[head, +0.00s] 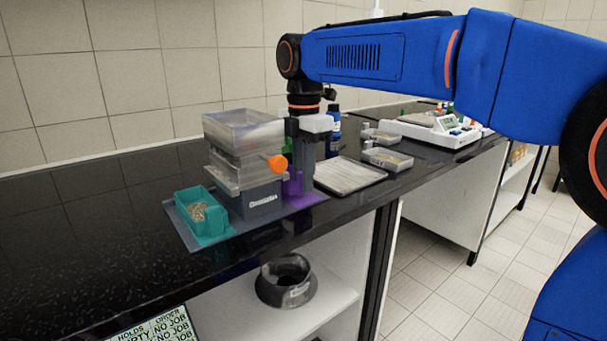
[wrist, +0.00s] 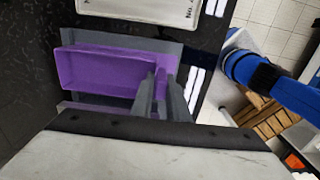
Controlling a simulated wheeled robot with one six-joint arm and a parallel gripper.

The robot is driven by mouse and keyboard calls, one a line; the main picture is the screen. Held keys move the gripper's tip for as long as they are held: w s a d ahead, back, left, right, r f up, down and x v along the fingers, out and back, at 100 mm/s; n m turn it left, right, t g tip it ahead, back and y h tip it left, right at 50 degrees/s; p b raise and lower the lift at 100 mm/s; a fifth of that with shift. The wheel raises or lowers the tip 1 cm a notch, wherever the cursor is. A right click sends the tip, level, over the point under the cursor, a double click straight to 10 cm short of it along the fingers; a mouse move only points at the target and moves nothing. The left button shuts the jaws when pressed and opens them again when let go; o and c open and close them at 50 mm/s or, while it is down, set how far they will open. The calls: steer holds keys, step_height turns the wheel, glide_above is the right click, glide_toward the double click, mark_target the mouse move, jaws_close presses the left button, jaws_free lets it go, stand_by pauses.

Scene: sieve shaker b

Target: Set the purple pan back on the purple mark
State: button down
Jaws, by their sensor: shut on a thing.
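The purple pan (wrist: 105,68) is a shallow rectangular box. My gripper (wrist: 158,88) is shut on its right end in the wrist view. In the head view the purple pan (head: 292,186) shows as a small part beside the sieve shaker (head: 262,200), below my gripper (head: 303,150), whose fingers partly hide it. The purple mark (head: 308,199) shows as a purple patch on the grey mat, right of the shaker. A purple strip also shows below the pan in the wrist view. I cannot tell whether the pan touches the mark.
A teal pan (head: 199,226) with grains stands left of the shaker. An orange knob (head: 277,162) juts toward my gripper. A metal tray (head: 350,176) lies to the right, with small containers and a balance (head: 432,131) beyond. The counter's front edge is close.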

steer(key=c, duration=1.7)
jaws_free()
step_height(320, 180, up, 13)
steer(key=s+d+f+m+t, duration=0.1)
steer(key=s+d+f+m, duration=0.5)
steer(key=d, duration=0.2)
steer(key=s+d+f+m+t, duration=0.1)
steer(key=s+d+f+m, duration=0.45)
steer(key=d+f, duration=0.2)
steer(key=s+d+f+m+t, duration=0.1)
steer(key=s+d+f+m, duration=0.2)
steer(key=f, duration=0.3)
steer(key=s+d+f+m+t, duration=0.1)
steer(key=s+d+f+m, duration=0.2)
steer(key=s+f+m, duration=0.3)
steer(key=s+d+f+m, duration=0.3)
steer(key=s+f+m, duration=0.1)
steer(key=f, duration=0.3)
steer(key=shift+s+f+t, duration=0.2)
steer(key=shift+f+t, duration=0.1)
steer(key=shift+t, duration=0.1)
